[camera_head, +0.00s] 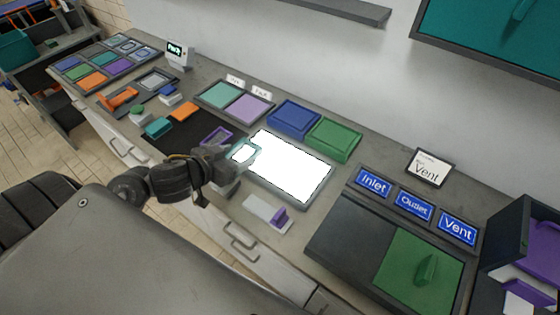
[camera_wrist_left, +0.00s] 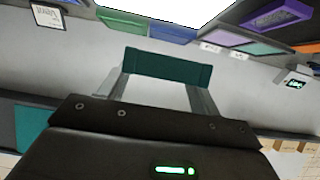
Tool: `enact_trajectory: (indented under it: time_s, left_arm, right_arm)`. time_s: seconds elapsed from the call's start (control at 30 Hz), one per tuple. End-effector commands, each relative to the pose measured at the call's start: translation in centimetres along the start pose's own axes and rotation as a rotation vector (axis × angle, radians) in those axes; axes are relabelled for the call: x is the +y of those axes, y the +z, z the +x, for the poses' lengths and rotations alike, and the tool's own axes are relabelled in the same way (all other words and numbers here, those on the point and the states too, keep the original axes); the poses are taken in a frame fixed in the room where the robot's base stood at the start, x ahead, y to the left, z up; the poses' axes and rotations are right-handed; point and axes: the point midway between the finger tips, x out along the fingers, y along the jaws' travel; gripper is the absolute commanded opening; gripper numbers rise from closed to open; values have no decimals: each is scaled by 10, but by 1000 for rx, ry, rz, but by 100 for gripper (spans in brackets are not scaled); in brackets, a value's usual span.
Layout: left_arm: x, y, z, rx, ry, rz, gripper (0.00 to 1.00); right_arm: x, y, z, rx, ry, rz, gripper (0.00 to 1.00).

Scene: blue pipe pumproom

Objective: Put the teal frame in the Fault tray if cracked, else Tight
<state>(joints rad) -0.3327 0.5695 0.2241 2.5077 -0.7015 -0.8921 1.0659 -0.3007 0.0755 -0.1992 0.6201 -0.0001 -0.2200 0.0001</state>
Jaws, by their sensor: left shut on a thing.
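The teal frame (camera_head: 256,147) is a small, light-looking open square over the left end of the bright white light panel (camera_head: 295,168). My left gripper (camera_head: 236,157) is shut on it. In the left wrist view the teal frame (camera_wrist_left: 168,68) shows edge-on as a dark teal bar between the two fingers (camera_wrist_left: 160,90). I cannot tell from these views whether it is cracked. Behind the panel is a shallow two-part tray, with a teal compartment (camera_head: 217,94) and a lilac compartment (camera_head: 252,107). Two small white labels (camera_head: 235,80) (camera_head: 261,91) stand behind it, too small to read surely. My right gripper is out of view.
Blue (camera_head: 294,117) and green (camera_head: 334,138) boxes stand behind the panel. A purple frame (camera_head: 217,136) lies on the dark mat (camera_head: 190,130) left of my gripper. A white block with a purple part (camera_head: 270,214) sits in front. Inlet, Outlet and Vent signs stand at right.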

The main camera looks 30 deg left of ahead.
Motion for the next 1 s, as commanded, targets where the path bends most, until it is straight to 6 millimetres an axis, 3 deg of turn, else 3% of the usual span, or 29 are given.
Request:
enact_trajectory:
  time_s: [0.17,0.43,0.6,0.77,1.0]
  left_arm:
    - [-4,0,27,4,-1,-3,36]
    - [-15,-6,102,1,0,-8,36]
    - [-20,12,140,-1,0,-7,36]
    - [-22,18,158,-1,0,-2,36]
    - [-23,20,164,0,-1,-1,36]
  right_arm:
    - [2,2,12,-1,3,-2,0]
    - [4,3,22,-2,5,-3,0]
    - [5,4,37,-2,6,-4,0]
    - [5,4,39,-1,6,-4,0]
    - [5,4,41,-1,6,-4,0]
